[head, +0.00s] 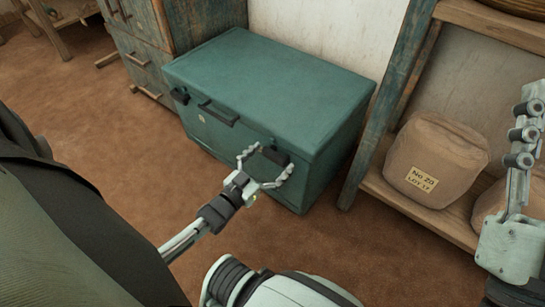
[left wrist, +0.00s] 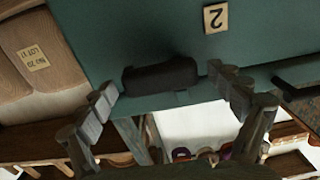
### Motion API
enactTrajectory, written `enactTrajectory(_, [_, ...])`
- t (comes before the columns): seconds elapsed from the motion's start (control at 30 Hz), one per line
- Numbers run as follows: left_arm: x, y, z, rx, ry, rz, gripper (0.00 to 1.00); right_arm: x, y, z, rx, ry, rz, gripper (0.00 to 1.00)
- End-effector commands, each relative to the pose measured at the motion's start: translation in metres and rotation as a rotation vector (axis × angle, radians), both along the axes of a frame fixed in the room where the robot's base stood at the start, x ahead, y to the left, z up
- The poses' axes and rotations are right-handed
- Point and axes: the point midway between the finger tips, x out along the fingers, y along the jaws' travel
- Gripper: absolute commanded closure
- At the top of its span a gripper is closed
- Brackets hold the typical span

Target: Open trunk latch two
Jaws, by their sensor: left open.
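The closed teal trunk (head: 270,85) stands on the floor in the head view. Its dark front latch near the right corner (head: 274,154) also shows in the left wrist view as a dark rounded bar (left wrist: 161,76). A tag marked 2 (left wrist: 215,17) is on the trunk beside it. My left gripper (head: 267,161) is open, with one finger on each side of this latch; I cannot tell whether they touch it. Another dark latch (head: 180,96) and a dark handle (head: 219,113) are on the trunk's front. My right gripper (head: 525,133) is raised at the right edge, its opening unclear.
A wooden cabinet (head: 140,50) stands behind the trunk's left end. A wooden shelf (head: 420,205) with a brown sack (head: 436,160) stands to the right. The brown floor (head: 90,120) in front and to the left of the trunk is clear.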

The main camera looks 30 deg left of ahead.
Motion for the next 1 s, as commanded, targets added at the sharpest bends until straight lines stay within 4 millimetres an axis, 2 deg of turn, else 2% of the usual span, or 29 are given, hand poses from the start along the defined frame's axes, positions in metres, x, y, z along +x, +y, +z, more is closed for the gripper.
enactTrajectory(0.17, [-0.02,0.002,-0.002,0.0,0.004,0.0,0.08,0.0,0.0,0.0,0.0,0.0,0.0,0.6])
enactTrajectory(0.4, [-0.071,0.006,-0.001,0.0,0.004,0.0,0.08,0.0,0.0,0.0,0.0,-0.001,-0.001,0.6])
enactTrajectory(0.6, [-0.105,0.008,-0.001,0.0,0.002,0.001,0.08,0.0,0.0,0.001,0.0,-0.001,-0.001,0.6])
enactTrajectory(0.8, [-0.118,0.009,0.0,0.0,0.0,0.0,0.08,0.0,0.0,0.001,0.001,-0.002,-0.001,0.6])
enactTrajectory(1.0, [-0.119,0.009,0.0,0.0,0.0,0.0,0.08,0.0,0.0,0.001,0.001,-0.002,-0.001,0.6])
